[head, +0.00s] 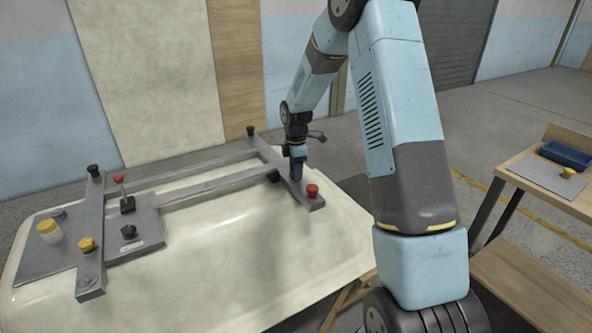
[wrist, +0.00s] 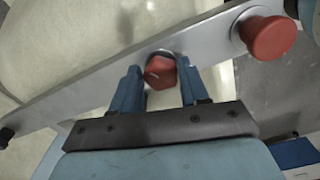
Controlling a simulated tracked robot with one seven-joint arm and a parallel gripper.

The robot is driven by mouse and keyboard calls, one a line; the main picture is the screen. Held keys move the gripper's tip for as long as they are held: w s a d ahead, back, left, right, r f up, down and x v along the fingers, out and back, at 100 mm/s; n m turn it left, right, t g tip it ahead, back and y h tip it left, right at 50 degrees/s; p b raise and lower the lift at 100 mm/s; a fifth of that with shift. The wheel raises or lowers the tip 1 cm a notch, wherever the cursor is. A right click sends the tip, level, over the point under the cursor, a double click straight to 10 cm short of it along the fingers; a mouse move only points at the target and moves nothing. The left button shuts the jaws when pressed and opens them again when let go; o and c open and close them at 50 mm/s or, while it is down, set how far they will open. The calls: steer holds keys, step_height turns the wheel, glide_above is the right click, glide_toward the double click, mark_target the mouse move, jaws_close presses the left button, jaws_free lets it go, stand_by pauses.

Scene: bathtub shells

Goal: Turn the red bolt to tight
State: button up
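The red bolt (wrist: 160,72) has a hex-like head and sits in the grey metal bar (wrist: 100,92) in the wrist view. My gripper (wrist: 161,74) has its two blue fingers apart, one on each side of the bolt head. The fingertips are close to the head; I cannot tell whether they touch it. In the head view my gripper (head: 296,176) points down at the right crossbar of the grey frame (head: 215,188). There the bolt is mostly hidden by the fingers.
A round red knob (head: 312,190) stands close beside my gripper, also in the wrist view (wrist: 268,37). The frame lies on a cream tub shell (head: 250,250), with black and yellow knobs and a red-topped lever (head: 119,180). A workbench with a blue tray (head: 566,154) is right.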

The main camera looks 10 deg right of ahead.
steer(key=c, duration=0.6)
steer(key=m, duration=0.5)
steer(key=shift+r+m, duration=0.1)
steer(key=shift+m, duration=0.3)
steer(key=m, duration=0.5)
steer(key=shift+s, duration=0.1)
steer(key=m, duration=0.6)
steer(key=shift+a+m, duration=0.2)
steer(key=shift+m, duration=0.2)
steer(key=m, duration=0.6)
steer(key=shift+a, duration=0.1)
steer(key=shift+m, duration=0.4)
